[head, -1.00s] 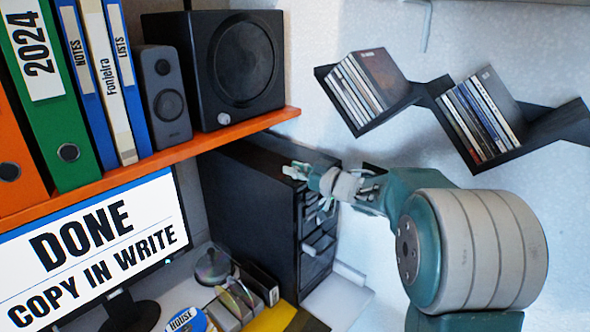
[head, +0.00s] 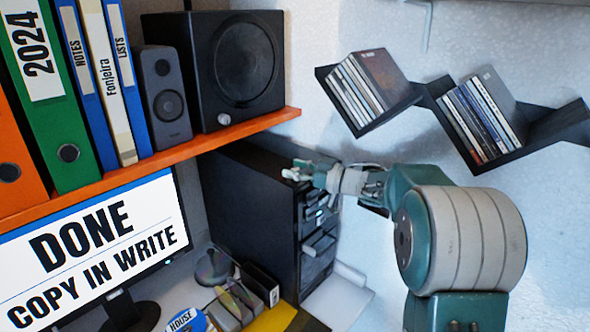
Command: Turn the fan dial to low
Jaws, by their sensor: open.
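A black tower case (head: 245,200) stands on the desk under the orange shelf. Its front panel (head: 318,235) faces right and has several slots and lighter parts, seen at a steep angle. I cannot make out a fan dial or its setting; part of the upper front is behind my gripper. My gripper (head: 298,170) is open and empty, at the top front edge of the case in the picture. I cannot tell whether it touches the case.
The orange shelf (head: 235,133) holds binders (head: 50,100) and two speakers (head: 240,65) above the case. Wall racks (head: 420,95) with discs hang at upper right. A monitor (head: 90,245) and small desk items (head: 225,280) are at lower left.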

